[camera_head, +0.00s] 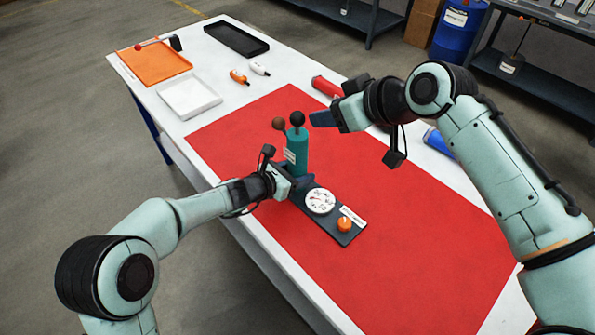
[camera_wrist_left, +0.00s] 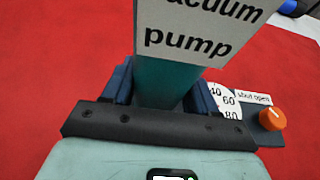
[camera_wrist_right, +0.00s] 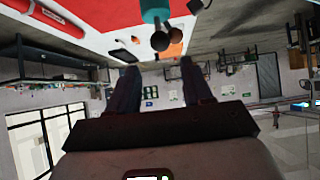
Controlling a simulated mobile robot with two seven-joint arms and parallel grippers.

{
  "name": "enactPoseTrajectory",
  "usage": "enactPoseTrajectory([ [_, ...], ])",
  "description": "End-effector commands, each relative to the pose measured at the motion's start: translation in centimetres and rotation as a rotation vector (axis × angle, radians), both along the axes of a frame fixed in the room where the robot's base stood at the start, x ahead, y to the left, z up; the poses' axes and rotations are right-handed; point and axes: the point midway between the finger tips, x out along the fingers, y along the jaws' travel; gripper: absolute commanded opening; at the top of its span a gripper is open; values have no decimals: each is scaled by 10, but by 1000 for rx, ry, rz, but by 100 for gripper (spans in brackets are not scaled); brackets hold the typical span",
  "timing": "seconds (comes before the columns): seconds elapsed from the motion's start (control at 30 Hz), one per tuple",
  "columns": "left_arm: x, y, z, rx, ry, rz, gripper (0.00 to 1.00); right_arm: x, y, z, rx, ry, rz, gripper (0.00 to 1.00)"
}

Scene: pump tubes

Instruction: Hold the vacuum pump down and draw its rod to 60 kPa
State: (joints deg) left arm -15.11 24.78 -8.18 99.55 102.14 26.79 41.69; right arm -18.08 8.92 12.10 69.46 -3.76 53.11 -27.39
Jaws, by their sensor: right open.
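The teal vacuum pump (camera_head: 297,152) stands upright on a dark base with a white gauge (camera_head: 320,201) and an orange knob (camera_head: 344,224). A black ball (camera_head: 298,118) and a brown ball (camera_head: 279,124) show at its top. My left gripper (camera_head: 294,180) is shut around the pump's lower body; its blue fingers flank the body in the left wrist view (camera_wrist_left: 160,95). My right gripper (camera_head: 322,118) is open and empty, just right of the black ball. The right wrist view shows both balls beyond the open fingers (camera_wrist_right: 158,85). The needle's exact reading is too small to tell.
The red mat (camera_head: 400,250) is largely clear around the pump. A red cylinder (camera_head: 326,87) and a blue one (camera_head: 437,142) lie at the far edge. An orange tray (camera_head: 155,65), white tray (camera_head: 189,98) and black tray (camera_head: 236,40) are at the back left.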

Motion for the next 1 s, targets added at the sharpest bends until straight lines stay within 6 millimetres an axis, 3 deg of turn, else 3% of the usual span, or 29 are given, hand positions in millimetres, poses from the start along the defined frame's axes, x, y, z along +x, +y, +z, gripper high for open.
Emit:
enactPoseTrajectory([
  [0.23,0,0,0,0,0,0,7,18,6,-17,33,59,85,68],
  [0.47,0,0,0,-1,-1,0,7,51,12,-49,199,102,370,68],
  [0.7,0,0,0,-1,-1,0,7,66,-10,-70,417,-55,642,68],
  [1.0,0,0,0,0,0,-1,7,66,-30,-77,520,-214,764,68],
])
